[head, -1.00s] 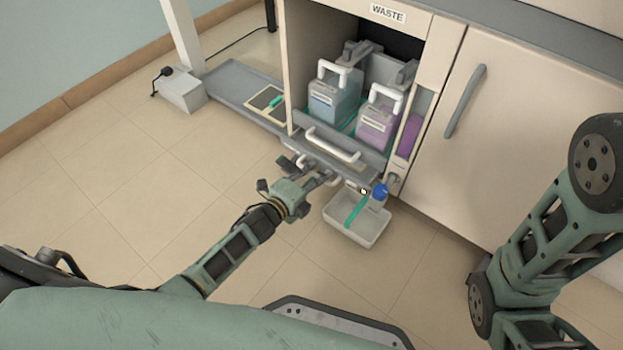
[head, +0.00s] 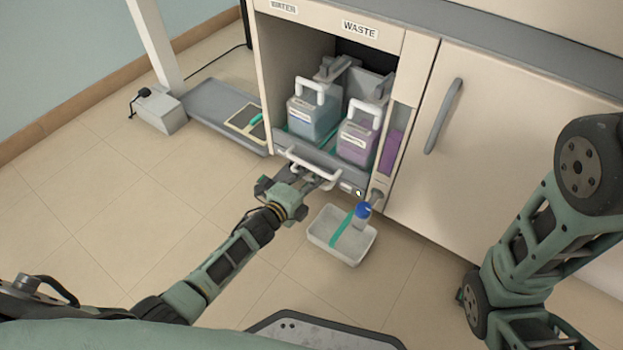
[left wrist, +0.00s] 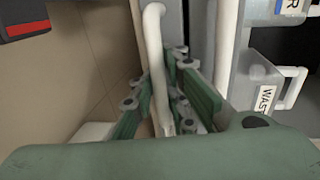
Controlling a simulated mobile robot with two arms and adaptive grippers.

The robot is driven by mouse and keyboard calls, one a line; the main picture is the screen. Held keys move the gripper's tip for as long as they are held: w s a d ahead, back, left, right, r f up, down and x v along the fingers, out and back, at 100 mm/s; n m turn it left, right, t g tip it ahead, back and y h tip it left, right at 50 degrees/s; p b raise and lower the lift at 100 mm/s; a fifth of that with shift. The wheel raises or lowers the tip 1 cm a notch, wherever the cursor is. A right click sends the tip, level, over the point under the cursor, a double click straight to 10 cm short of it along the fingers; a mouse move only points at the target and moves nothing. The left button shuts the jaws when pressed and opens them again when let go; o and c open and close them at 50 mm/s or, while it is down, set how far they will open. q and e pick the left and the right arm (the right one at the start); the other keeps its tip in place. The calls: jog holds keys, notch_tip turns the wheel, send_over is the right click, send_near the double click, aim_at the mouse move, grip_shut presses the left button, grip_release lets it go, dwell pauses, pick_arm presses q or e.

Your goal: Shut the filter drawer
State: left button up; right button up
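The filter drawer, a grey low drawer with a light handle, is at the foot of the waste cabinet in the head view; its front (head: 347,187) is largely hidden by my left gripper and the handle above. It looks nearly in line with the cabinet front; any small gap is hidden. My left gripper (head: 312,184) is at the drawer front, under the upper white handle (head: 312,168). In the left wrist view a white handle bar (left wrist: 158,70) passes between the fingers (left wrist: 168,100), which stand apart with space beside the bar. My right gripper is out of view.
A closed cabinet door (head: 475,150) is at right.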

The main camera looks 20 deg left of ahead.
pick_arm(q)
jog(key=shift+o, duration=0.4)
jog(key=v, duration=1.2)
